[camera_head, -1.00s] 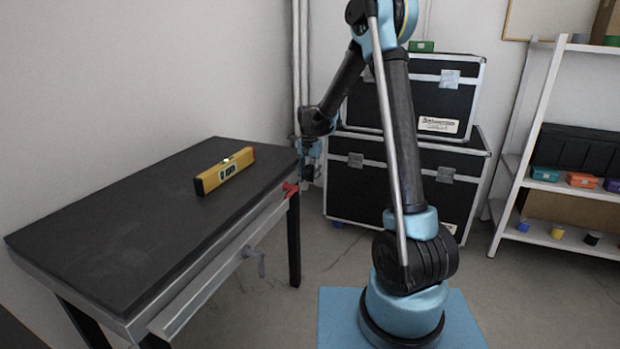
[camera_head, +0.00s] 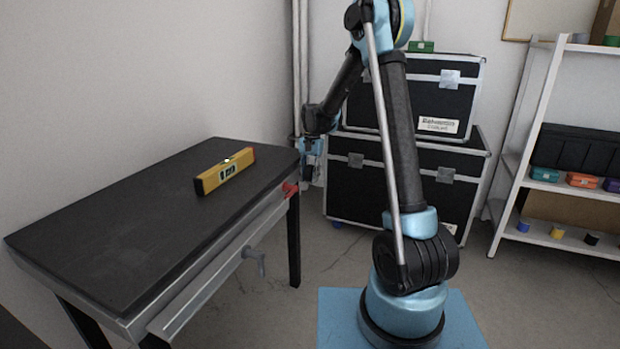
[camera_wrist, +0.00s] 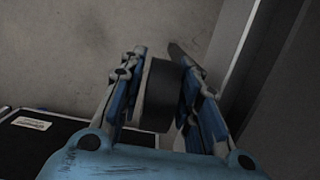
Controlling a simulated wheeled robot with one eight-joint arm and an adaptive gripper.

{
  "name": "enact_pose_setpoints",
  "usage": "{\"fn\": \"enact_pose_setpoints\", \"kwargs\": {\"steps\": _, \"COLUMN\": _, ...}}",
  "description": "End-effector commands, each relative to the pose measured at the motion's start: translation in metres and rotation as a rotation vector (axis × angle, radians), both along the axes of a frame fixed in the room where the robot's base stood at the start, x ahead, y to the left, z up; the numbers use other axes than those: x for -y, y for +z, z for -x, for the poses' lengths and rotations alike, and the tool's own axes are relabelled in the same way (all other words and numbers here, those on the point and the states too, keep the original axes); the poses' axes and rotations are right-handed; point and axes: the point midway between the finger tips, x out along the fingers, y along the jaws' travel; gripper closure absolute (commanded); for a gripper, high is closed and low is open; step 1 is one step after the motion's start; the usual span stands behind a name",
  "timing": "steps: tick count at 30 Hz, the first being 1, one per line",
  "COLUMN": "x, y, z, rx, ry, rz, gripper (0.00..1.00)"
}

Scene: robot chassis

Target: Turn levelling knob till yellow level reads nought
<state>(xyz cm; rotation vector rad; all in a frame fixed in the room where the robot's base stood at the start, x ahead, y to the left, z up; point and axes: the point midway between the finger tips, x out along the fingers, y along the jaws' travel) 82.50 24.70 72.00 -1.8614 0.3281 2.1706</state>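The yellow spirit level (camera_head: 212,181) lies on the dark top of the bench (camera_head: 130,235), towards its far right end. Its dark display is too small to read. A red lever-like part (camera_head: 289,188) sits at the bench's right corner. A grey crank or knob (camera_head: 257,259) sticks out below the front rail; I cannot tell which part is the levelling knob. My gripper (camera_head: 311,172) hangs just past the bench's far right corner. In the wrist view its fingers (camera_wrist: 172,92) have a dark block between them; whether this is a finger pad or a held thing is unclear.
Black flight cases (camera_head: 405,185) are stacked behind my gripper. A white shelf (camera_head: 560,185) with small coloured boxes stands at the right. The grey floor (camera_head: 325,255) between bench and my base is clear.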

Motion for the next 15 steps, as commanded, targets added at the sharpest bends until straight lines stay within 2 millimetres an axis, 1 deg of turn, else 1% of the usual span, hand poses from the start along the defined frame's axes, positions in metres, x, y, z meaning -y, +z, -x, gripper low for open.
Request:
{"fn": "enact_pose_setpoints", "kwargs": {"steps": 10, "x": 0.000, "y": 0.001, "z": 0.000, "rx": 0.001, "ry": 0.000, "rz": 0.000, "gripper": 0.59}}
{"fn": "enact_pose_setpoints", "kwargs": {"steps": 13, "x": 0.000, "y": 0.006, "z": -0.001, "rx": 0.001, "ry": 0.000, "rz": 0.000, "gripper": 0.59}}
{"fn": "enact_pose_setpoints", "kwargs": {"steps": 15, "x": 0.001, "y": 0.013, "z": -0.002, "rx": 0.000, "ry": 0.000, "rz": 0.000, "gripper": 0.59}}
